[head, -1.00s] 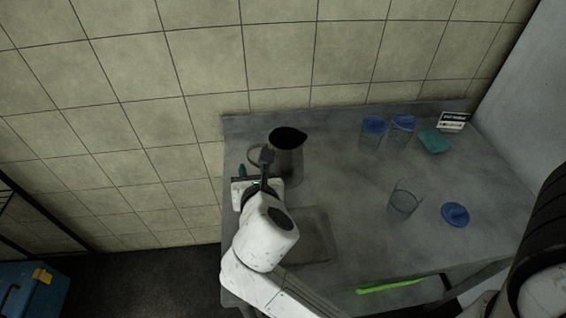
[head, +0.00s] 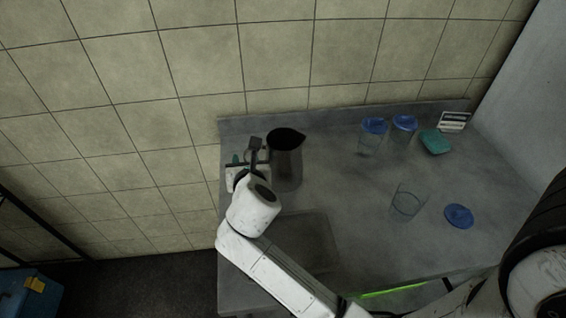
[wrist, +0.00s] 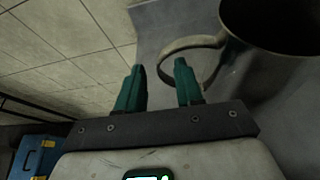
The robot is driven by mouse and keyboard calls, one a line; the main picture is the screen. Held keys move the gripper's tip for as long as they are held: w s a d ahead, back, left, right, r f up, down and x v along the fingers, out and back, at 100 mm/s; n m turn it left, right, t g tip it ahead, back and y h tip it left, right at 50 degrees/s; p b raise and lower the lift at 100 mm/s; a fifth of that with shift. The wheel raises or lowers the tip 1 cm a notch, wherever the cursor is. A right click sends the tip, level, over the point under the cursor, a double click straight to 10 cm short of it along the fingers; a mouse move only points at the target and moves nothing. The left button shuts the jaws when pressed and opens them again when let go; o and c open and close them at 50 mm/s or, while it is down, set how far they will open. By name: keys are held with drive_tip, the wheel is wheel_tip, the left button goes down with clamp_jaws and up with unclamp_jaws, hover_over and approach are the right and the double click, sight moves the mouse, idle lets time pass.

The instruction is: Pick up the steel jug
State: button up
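The steel jug (head: 286,163) stands upright near the back left of the grey counter, its handle facing left. In the wrist view the jug (wrist: 275,25) is at the top right, partly cut off, with its curved handle (wrist: 190,45) reaching towards my fingers. My gripper (head: 246,153) is at the jug's left, beside the handle. In the wrist view my gripper (wrist: 159,66) is open, with two teal fingers apart. The handle's outer bend shows between the fingertips, and the right finger overlaps the loop. I cannot tell whether they touch.
Two clear glasses with blue lids (head: 372,138) (head: 403,128), a teal sponge (head: 435,142) and a small card (head: 454,121) stand at the back right. An open glass (head: 408,203) and a blue lid (head: 459,216) lie further forward. A tiled wall (head: 190,70) borders the counter (head: 340,190).

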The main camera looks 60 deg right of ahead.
drive_tip(key=shift+x, duration=1.05)
clamp_jaws()
idle(0.6)
